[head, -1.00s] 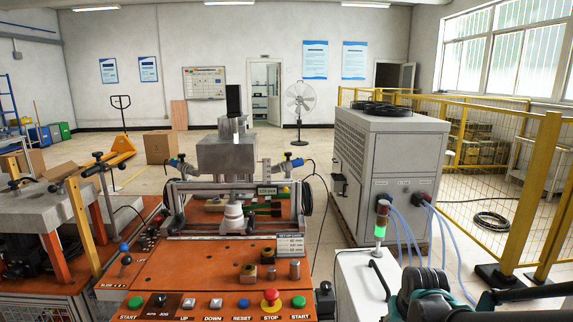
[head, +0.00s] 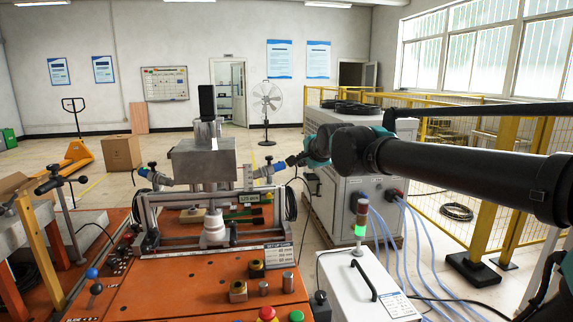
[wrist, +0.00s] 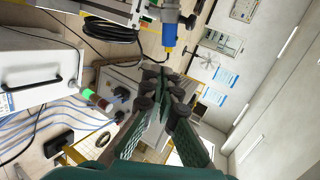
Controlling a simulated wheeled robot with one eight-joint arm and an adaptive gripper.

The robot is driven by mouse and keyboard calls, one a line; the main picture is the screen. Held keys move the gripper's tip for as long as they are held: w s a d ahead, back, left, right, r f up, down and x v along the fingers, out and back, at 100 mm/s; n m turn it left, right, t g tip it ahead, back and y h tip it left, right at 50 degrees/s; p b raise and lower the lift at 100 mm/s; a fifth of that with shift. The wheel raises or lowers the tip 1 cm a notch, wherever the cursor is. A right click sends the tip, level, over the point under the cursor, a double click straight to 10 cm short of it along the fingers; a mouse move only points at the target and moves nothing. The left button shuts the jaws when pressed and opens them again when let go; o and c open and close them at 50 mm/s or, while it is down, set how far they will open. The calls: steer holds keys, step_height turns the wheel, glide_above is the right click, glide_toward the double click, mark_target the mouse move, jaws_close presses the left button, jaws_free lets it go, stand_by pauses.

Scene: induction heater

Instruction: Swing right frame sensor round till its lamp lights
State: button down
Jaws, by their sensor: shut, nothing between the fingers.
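The right frame sensor (head: 266,171) sits on the right post of the metal frame (head: 248,205). It has a blue body and points inward and down-left toward the grey block. In the wrist view the sensor (wrist: 169,36) shows as a blue cylinder with a yellowish end, above the fingertips. No lit lamp on it can be made out. My gripper (head: 291,161) is at the sensor's outer right end, very close in the head view; contact cannot be told. In the wrist view my gripper (wrist: 163,76) has its fingertips together, empty, with a gap to the sensor.
A matching left frame sensor (head: 152,176) sits on the opposite post. The grey block (head: 203,160) stands between them. The white box (head: 366,285) with a green-lit signal tower (head: 361,218) is at right. A grey cabinet (head: 352,185) stands behind my arm.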

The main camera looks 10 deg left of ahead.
steer(key=r, duration=0.1)
glide_toward(284, 165)
steer(key=x, duration=0.7)
steer(key=shift+s, duration=0.1)
stand_by(0.3)
steer(key=shift+w+d, duration=0.15)
steer(key=shift+w, duration=0.75)
steer(key=shift+d, duration=0.1)
